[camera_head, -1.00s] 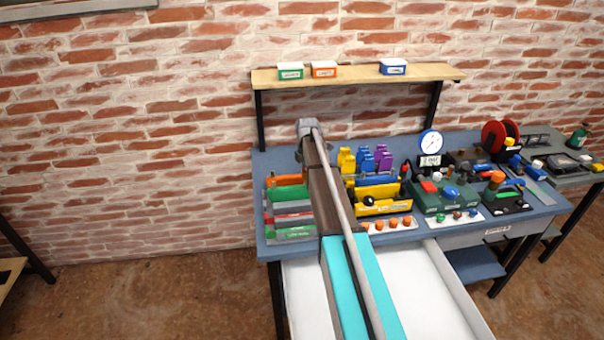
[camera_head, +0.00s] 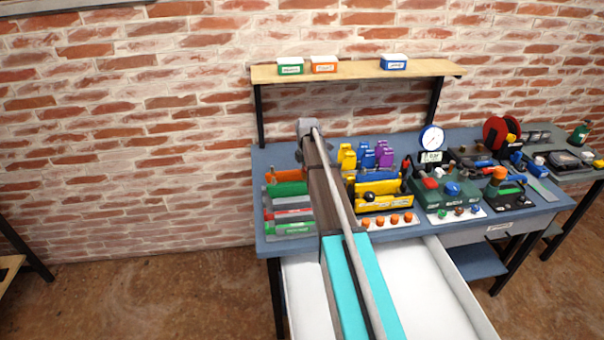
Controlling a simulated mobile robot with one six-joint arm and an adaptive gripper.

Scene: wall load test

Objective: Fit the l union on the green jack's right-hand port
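A green block-shaped unit (camera_head: 430,198) with a red part and a blue knob stands on the bench, right of the middle; it may be the green jack. A round white gauge (camera_head: 431,138) rises behind it. I cannot make out its right-hand port. Small coloured fittings lie on a white strip (camera_head: 436,219) in front of it; I cannot tell whether one is the l union. My arm (camera_head: 318,170) reaches from the bottom edge over the left part of the bench to a grey joint. I cannot make out my gripper fingers.
Coloured bins (camera_head: 288,189) stand on both sides of my arm. A white strip of orange pieces (camera_head: 384,222) lies at the front edge. A black-based unit (camera_head: 506,198) and a red reel (camera_head: 494,134) stand farther right. A shelf (camera_head: 350,73) with small boxes spans the back.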

